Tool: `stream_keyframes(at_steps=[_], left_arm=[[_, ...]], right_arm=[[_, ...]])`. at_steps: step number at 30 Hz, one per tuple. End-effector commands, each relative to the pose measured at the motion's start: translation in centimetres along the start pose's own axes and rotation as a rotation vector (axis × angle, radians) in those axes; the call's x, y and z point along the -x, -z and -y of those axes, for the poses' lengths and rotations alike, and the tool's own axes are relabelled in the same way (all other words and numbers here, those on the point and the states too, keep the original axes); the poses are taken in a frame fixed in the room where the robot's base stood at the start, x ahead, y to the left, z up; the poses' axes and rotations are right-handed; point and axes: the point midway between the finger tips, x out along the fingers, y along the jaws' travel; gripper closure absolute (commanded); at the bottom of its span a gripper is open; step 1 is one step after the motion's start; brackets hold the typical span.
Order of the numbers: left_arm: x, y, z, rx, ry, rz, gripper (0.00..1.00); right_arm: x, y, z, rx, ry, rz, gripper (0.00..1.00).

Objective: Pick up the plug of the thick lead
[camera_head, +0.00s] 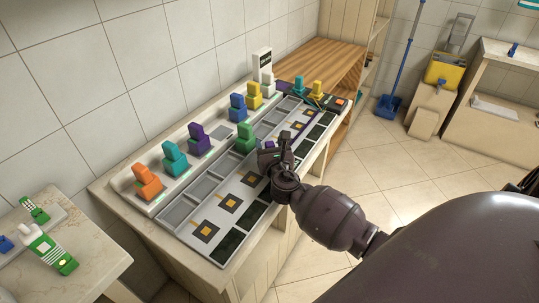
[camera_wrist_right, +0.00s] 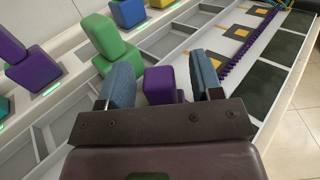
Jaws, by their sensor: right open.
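A purple block-shaped plug (camera_wrist_right: 158,85) lies on the grey compartment tray (camera_head: 213,258). A ridged purple lead (camera_wrist_right: 248,45), which looks thick, runs near it toward the far end; their join is hidden. My right gripper (camera_wrist_right: 163,82) is open, with its blue-padded fingers on either side of the plug. I cannot tell whether they touch it. In the head view my right gripper (camera_head: 275,152) is low over the tray's middle, covering most of the plug. My left gripper is not in view.
A green block (camera_wrist_right: 108,40) stands close left of my right gripper. Orange (camera_head: 146,182), teal (camera_head: 174,158), purple (camera_head: 199,139) and other blocks line a white strip along the wall. Teal (camera_head: 298,86) and yellow (camera_head: 317,88) blocks with thin leads stand at the far end.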

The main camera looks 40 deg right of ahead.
Motion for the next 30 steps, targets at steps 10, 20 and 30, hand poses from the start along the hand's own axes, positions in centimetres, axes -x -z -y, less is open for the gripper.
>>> stream_keyframes(at_steps=[10, 20, 30], left_arm=[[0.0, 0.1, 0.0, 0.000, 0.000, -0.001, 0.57], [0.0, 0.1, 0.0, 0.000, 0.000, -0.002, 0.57], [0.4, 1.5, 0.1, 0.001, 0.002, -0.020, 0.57]], right_arm=[[0.0, 0.0, 0.0, -0.001, 0.000, 0.000, 0.65], [0.0, -0.1, 0.0, -0.001, 0.000, 0.001, 1.00], [0.0, -2.6, 0.0, -0.004, 0.000, 0.008, 1.00]])
